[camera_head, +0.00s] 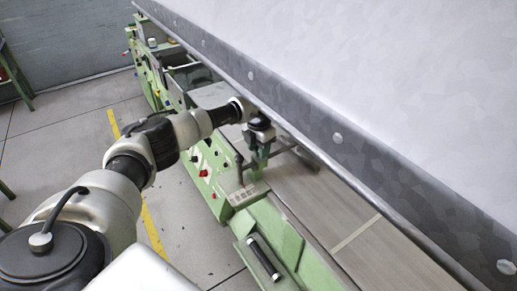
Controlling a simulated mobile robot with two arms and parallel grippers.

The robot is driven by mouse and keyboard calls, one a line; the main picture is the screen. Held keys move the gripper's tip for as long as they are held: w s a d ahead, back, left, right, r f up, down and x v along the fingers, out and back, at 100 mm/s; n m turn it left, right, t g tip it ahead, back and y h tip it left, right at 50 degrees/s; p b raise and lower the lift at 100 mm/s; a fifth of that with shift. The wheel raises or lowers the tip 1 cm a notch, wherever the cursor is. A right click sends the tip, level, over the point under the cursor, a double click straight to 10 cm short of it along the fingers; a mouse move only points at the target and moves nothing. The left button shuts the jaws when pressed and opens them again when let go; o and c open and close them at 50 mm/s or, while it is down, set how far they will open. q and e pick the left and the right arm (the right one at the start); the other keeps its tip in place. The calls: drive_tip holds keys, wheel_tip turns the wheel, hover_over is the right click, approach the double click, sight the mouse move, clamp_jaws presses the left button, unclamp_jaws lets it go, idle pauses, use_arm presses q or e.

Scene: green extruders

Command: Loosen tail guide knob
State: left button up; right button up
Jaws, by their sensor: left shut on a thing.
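My left arm reaches in from the lower left to the green machine. My left gripper (262,138) points down at the top of a small green upright post (260,157) beside the conveyor bed. The gripper is shut on the tail guide knob there; the knob itself is small and mostly hidden by the dark gripper. A dark guide bar (291,148) runs to the right of the post, above the bed. My right gripper is not in view.
The green machine side (208,170) has red and black buttons. A large pale panel with a dark bolted edge (338,138) overhangs the bed, close to my wrist. The grey floor (60,140) at left is mostly open.

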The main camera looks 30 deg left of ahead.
use_arm(q)
drive_tip(key=n, duration=0.6)
drive_tip(key=shift+d+r, duration=0.1)
drive_tip(key=shift+r, duration=0.05)
drive_tip(key=n, duration=0.6)
drive_tip(key=shift+w, duration=0.15)
idle(0.4)
drive_tip(key=o, duration=0.9)
drive_tip(key=shift+d, duration=0.1)
wheel_tip(320, 180, up, 11)
drive_tip(key=b, duration=0.3)
drive_tip(key=shift+f, duration=0.2)
